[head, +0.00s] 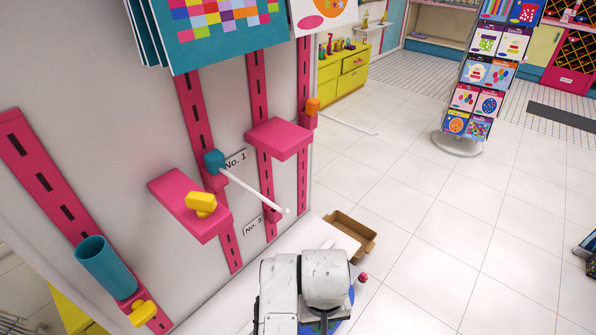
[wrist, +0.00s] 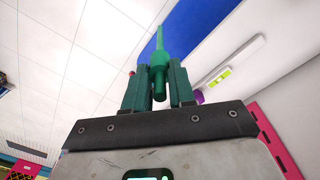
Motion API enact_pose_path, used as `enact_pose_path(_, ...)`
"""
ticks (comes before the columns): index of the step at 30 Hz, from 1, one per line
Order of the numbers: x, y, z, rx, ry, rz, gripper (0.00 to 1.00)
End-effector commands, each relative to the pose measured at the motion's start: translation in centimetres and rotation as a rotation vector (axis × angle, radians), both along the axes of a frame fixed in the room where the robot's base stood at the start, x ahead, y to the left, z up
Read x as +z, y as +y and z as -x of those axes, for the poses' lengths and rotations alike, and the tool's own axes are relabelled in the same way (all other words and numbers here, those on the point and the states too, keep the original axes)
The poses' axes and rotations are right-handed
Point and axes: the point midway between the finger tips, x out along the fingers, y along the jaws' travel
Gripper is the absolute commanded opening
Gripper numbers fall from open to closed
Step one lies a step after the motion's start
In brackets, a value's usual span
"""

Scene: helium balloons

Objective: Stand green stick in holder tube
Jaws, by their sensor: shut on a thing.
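The green stick (wrist: 159,50) shows in the wrist view, pointing up and away from my gripper, with a thicker part between the fingers. My gripper (wrist: 158,80) is shut on it, with a dark green finger on each side. In the head view my white arm hides the gripper, and I cannot make out the stick there. A teal open-topped tube (head: 105,266), which looks like the holder tube, is fixed to a pink wall rail at the lower left. It tilts slightly, and its inside looks empty. It stands well left of my arm.
Pink shelves (head: 278,138) and white rods (head: 255,192) stick out from the wall between the tube and the open floor. A yellow knob (head: 142,313) sits below the tube. A cardboard box (head: 352,236) lies beyond my arm. The tiled floor at right is clear around a card rack (head: 475,100).

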Motion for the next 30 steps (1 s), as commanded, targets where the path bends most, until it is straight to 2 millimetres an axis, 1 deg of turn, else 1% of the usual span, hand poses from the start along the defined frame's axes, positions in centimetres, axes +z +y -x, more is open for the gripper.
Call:
enact_pose_path(1, -1.4, -2.7, -0.1, -0.027, -0.002, 0.005, 0.00)
enact_pose_path(3, -2.7, -5.7, -0.1, -0.053, -0.005, 0.008, 0.00)
enact_pose_path(6, -4.2, -9.3, 0.0, -0.084, -0.013, 0.015, 0.00)
enact_pose_path(9, -5.3, -12.0, 0.3, -0.106, -0.018, 0.019, 0.00)
enact_pose_path(12, -5.8, -13.7, 0.6, -0.120, -0.023, 0.024, 0.00)
enact_pose_path(16, -6.1, -14.5, 0.7, -0.127, -0.025, 0.026, 0.00)
enact_pose_path(30, -6.1, -14.7, 0.7, -0.125, -0.025, 0.030, 0.00)
